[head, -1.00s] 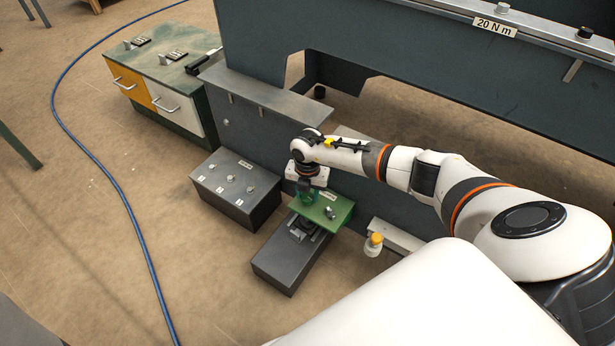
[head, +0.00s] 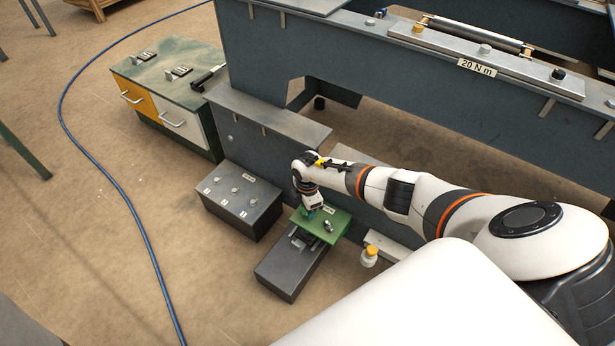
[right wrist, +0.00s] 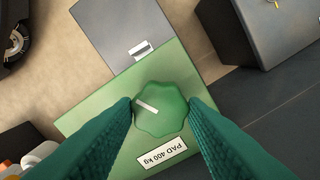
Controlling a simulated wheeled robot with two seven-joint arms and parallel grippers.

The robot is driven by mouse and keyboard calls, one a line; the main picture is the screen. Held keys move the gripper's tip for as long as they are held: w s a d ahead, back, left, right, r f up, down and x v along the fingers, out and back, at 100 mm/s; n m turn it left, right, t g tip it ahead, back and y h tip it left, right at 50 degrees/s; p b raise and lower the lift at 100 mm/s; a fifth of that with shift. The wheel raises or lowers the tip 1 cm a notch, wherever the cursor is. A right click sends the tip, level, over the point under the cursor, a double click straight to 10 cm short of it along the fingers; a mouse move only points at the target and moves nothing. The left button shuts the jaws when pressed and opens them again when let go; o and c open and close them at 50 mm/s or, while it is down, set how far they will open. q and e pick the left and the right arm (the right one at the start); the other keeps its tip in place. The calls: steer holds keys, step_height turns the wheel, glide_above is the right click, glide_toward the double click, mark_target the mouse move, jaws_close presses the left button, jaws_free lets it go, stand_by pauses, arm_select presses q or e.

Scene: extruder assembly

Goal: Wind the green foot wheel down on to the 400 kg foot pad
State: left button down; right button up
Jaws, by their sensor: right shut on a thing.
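The green foot wheel (right wrist: 162,109), a lobed knob with a white mark pointing to the left, sits between my right gripper's fingers (right wrist: 160,106) in the right wrist view. The fingers press on it from both sides. Below it is the flat green foot pad (right wrist: 105,112), with the label "PAD 400 kg" (right wrist: 163,154) near one edge. I cannot tell whether the wheel touches the pad. In the head view my right gripper (head: 311,212) points down over the green pad (head: 333,220), and the wheel is mostly hidden there. My left gripper is not in view.
A dark grey block (head: 280,279) extends in front of the pad. A grey box with several knobs (head: 240,200) stands to the left. The dark frame wall (head: 270,150) rises behind. A blue hose (head: 118,190) crosses the floor.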

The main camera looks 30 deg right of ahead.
steer(key=o, duration=0.7)
steer(key=shift+n, duration=0.3)
